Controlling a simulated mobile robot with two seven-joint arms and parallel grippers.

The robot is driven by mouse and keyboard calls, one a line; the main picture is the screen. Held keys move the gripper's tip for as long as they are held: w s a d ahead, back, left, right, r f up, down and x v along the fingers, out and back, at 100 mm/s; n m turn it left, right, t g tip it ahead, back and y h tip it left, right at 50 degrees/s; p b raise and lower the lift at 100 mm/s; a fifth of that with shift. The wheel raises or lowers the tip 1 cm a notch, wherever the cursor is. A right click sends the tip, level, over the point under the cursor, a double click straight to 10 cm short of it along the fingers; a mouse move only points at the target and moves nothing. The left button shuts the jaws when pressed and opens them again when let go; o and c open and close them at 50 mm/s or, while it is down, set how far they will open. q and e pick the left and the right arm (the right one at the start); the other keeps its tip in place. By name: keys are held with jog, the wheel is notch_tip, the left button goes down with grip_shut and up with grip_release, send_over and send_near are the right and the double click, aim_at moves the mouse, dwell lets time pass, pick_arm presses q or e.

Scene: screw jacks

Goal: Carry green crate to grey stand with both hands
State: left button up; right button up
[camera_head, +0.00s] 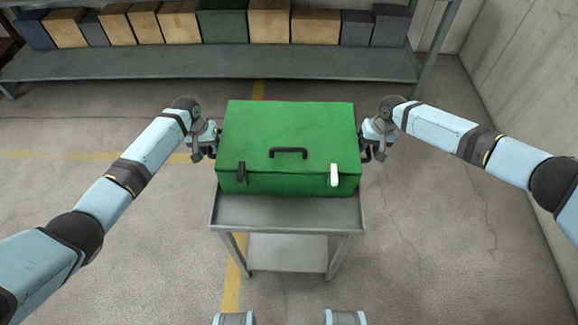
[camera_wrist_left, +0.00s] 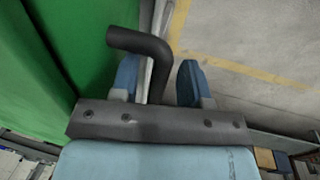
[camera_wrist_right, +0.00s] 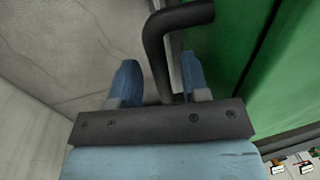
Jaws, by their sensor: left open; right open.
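The green crate (camera_head: 290,135) is closed and sits on a grey stand (camera_head: 287,210) with a lower shelf. It has a black handle on the lid, one black latch and one white latch on the front. My left gripper (camera_head: 213,141) is at the crate's left side; in the left wrist view its open fingers (camera_wrist_left: 158,82) stand on either side of a black side handle (camera_wrist_left: 150,55). My right gripper (camera_head: 369,142) is at the right side; in the right wrist view its open fingers (camera_wrist_right: 160,82) straddle the other black side handle (camera_wrist_right: 160,45).
A long grey shelf (camera_head: 200,66) at the back holds a row of cardboard, grey and green boxes. A pale wall (camera_head: 520,70) runs along the right. The concrete floor with yellow lines is clear around the stand.

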pick_arm(q)
jog(key=shift+r, duration=0.1)
notch_tip(320, 180, up, 12)
jog(key=a, duration=0.2)
pick_arm(e)
notch_tip(320, 180, up, 12)
jog(key=d, duration=0.2)
pick_arm(q)
jog(key=shift+f, duration=0.2)
pick_arm(e)
jog(key=shift+f, duration=0.1)
dwell(0.4)
